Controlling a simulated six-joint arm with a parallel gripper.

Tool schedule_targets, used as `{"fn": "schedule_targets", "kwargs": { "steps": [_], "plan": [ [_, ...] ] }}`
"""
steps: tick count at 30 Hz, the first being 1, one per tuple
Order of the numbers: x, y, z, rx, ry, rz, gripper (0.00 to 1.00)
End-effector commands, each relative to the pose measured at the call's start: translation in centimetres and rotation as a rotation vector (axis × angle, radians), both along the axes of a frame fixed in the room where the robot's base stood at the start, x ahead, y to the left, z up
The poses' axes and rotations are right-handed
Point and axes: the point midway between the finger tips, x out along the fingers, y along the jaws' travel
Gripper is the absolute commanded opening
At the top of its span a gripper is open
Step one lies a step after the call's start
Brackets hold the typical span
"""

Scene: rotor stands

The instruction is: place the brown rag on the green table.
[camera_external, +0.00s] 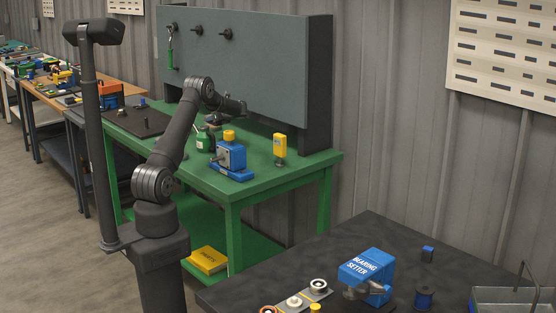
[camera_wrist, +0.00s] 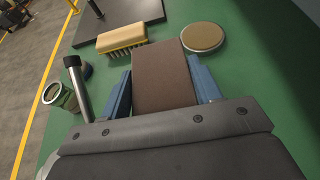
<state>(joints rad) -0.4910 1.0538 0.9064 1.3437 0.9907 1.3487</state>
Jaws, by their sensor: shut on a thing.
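The brown rag (camera_wrist: 162,72) is a flat, folded brown piece in the wrist view. My gripper (camera_wrist: 163,88) is shut on it, with one blue finger at each side. The green table (camera_wrist: 250,60) lies beneath; I cannot tell whether the rag touches it. In the external view my gripper (camera_external: 213,119) is over the back part of the green table (camera_external: 262,177), in front of the grey-green panel. The rag cannot be made out there.
In the wrist view, a yellow brush (camera_wrist: 121,37), a tan round disc (camera_wrist: 202,37) and an open can (camera_wrist: 60,94) lie around the rag. A black mat (camera_wrist: 118,14) is beyond. In the external view, a blue device (camera_external: 230,157) and a yellow tool (camera_external: 280,146) stand near the right end.

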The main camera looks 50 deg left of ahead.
Motion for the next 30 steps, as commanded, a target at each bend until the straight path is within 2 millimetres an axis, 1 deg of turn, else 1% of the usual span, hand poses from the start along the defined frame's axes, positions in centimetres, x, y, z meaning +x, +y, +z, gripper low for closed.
{"fn": "schedule_targets", "kwargs": {
  "steps": [1,6,10,12,16,21,24,30],
  "plan": [
    [-0.4,1.3,-0.9,-0.001,0.002,0.003,0.32],
    [-1.1,4.8,-3.0,0.000,0.001,0.002,0.32],
    [-1.4,6.5,-4.0,0.000,0.000,0.000,0.32],
    [-1.5,6.9,-4.3,0.000,0.001,-0.001,0.32],
    [-1.5,7.0,-5.0,-0.001,0.001,-0.002,0.32],
    [-1.5,7.0,-7.5,-0.001,0.002,-0.002,0.32],
    [-1.5,7.0,-8.4,-0.001,0.001,-0.001,0.32],
    [-1.5,7.0,-8.3,0.000,-0.001,-0.002,0.32]
  ]
}}
